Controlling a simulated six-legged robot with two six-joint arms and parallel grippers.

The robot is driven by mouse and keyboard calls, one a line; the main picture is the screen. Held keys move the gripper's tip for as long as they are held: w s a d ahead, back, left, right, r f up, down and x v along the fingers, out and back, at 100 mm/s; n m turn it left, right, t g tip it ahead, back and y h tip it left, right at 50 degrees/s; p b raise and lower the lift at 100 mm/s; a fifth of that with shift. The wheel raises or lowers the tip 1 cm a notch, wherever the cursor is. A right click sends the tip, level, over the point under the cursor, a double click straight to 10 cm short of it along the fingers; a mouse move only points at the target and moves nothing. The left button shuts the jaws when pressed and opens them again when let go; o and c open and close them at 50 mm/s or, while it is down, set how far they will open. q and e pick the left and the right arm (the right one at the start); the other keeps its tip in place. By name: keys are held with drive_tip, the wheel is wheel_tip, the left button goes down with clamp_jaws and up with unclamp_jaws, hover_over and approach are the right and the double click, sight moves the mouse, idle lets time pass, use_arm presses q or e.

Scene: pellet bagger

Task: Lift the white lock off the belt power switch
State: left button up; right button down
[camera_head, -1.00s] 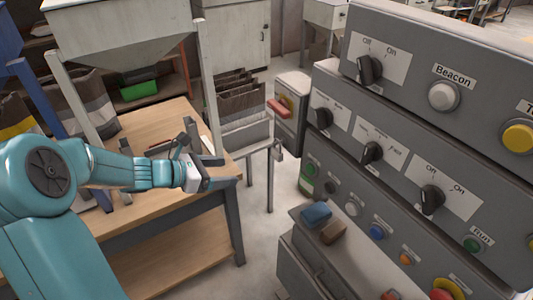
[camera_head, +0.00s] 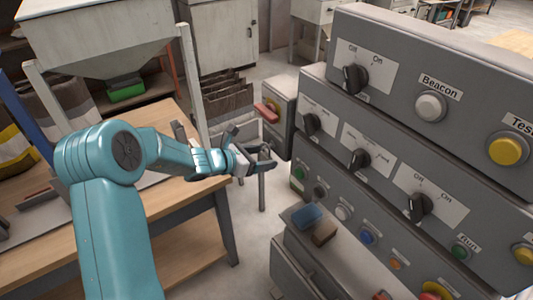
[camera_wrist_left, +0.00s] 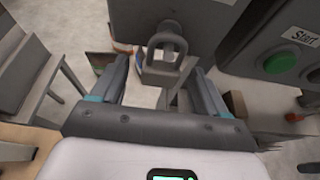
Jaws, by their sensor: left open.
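The lock cannot be made out there. My left gripper (camera_head: 262,155) is open just below and left of this box; its fingers also show in the wrist view (camera_wrist_left: 160,66). My right gripper is out of view.
A large grey control panel (camera_head: 440,140) with knobs and buttons fills the right side. A blue block (camera_head: 307,215) and a brown block (camera_head: 324,233) lie on a ledge below it. The wooden table (camera_head: 190,240) is under my left arm. A green Start button (camera_wrist_left: 279,67) shows at right.

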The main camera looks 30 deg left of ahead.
use_arm(q)
drive_tip(key=shift+w+d+f, duration=0.25)
drive_tip(key=shift+w, duration=0.3)
drive_tip(key=shift+s+r, duration=0.1)
drive_tip(key=shift+c, duration=0.3)
drive_tip(key=c, duration=1.1)
